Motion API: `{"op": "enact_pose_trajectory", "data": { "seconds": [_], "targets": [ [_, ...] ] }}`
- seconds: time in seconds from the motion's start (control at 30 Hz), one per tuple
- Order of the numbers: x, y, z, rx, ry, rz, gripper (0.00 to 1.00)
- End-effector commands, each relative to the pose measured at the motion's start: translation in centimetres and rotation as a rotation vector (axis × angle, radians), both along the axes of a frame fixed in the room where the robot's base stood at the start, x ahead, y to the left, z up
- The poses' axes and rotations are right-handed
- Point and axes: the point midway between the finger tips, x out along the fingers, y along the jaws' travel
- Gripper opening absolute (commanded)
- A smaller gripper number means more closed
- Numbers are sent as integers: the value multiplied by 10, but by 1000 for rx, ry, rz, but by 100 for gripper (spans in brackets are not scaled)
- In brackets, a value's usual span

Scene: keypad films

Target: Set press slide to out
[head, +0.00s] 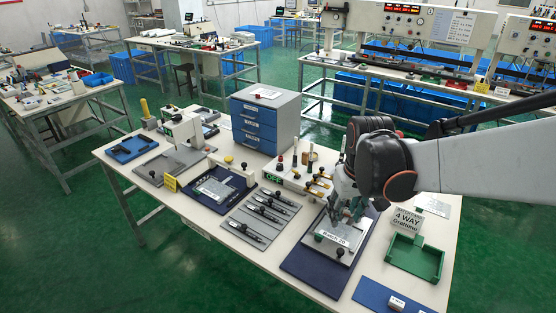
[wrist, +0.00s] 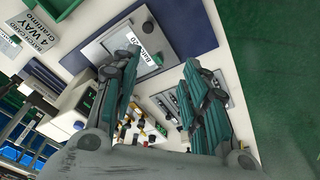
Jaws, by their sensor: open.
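My gripper (head: 350,212) is over the right part of the bench, above a metal plate fixture (head: 335,247) labelled "Batch 20" on a dark blue mat. Its two fingers are apart and empty in the wrist view (wrist: 160,65); the fixture's plate (wrist: 118,36) shows beyond them, partly covered by a finger. I cannot tell whether the fingers touch the fixture. A white press (head: 184,130) stands at the left of the bench, with a flat grey plate (head: 168,166) in front of it. I cannot tell for sure which part is the press slide, or its position.
A grey tray with several slim tools (head: 262,217) lies left of the fixture. A blue drawer cabinet (head: 262,120) is at the back. A green tray (head: 416,258) and a "4 WAY" card (head: 407,220) are at right.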

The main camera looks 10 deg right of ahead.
Motion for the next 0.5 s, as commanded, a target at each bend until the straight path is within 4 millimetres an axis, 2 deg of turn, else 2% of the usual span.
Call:
{"op": "enact_pose_trajectory", "data": {
  "seconds": [0.1, 0.3, 0.5],
  "targets": [
    [14, -13, -19, 7, 53, -6, 41],
    [27, -29, -49, 20, 133, -12, 41],
    [29, -34, -62, 26, 164, -13, 41]
  ]
}}
